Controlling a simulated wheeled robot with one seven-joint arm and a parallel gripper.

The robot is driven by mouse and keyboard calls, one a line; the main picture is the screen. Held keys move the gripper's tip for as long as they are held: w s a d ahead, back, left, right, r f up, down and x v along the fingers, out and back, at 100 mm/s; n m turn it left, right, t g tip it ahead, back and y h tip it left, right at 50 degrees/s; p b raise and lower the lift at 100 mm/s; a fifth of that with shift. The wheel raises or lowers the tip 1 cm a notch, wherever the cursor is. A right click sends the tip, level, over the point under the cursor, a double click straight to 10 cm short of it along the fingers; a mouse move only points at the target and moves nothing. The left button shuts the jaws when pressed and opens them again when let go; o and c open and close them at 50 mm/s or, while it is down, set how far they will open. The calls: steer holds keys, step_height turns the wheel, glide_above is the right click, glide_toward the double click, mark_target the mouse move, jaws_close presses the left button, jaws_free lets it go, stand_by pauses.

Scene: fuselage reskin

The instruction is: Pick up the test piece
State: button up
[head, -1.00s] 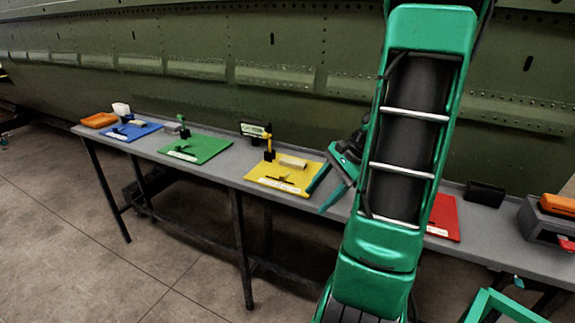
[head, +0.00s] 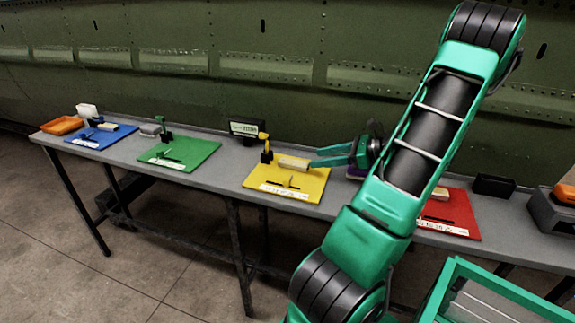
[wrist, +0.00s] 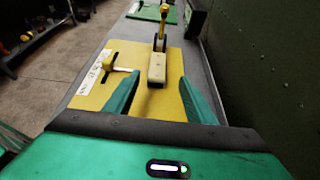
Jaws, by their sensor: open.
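A pale beige block (head: 294,163), which looks like the test piece, is at the yellow mat (head: 316,190), by a yellow-handled toggle clamp (head: 265,143). The block also shows in the wrist view (wrist: 157,68), ahead of and roughly centred between my fingertips. My gripper (head: 315,156) is open and empty, reaching from the right toward the block's right end. In the wrist view its two green fingers (wrist: 160,78) stand apart on either side of the block's near end. I cannot tell whether they touch it. Whether the clamp holds the block is unclear.
A grey bench (head: 221,178) also carries a blue mat (head: 103,136), a green mat (head: 190,152) and a red mat (head: 455,207). An orange tray (head: 62,125) is at the far left. A small display (head: 244,128) stands behind the yellow mat. The green fuselage wall (head: 180,90) rises behind.

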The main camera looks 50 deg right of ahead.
mark_target(296, 162)
steer(key=x, duration=0.8)
steer(key=shift+w+a+f, duration=0.1)
steer(key=shift+w+a, duration=0.1)
steer(key=shift+a, duration=0.15)
steer(key=c, duration=1.2)
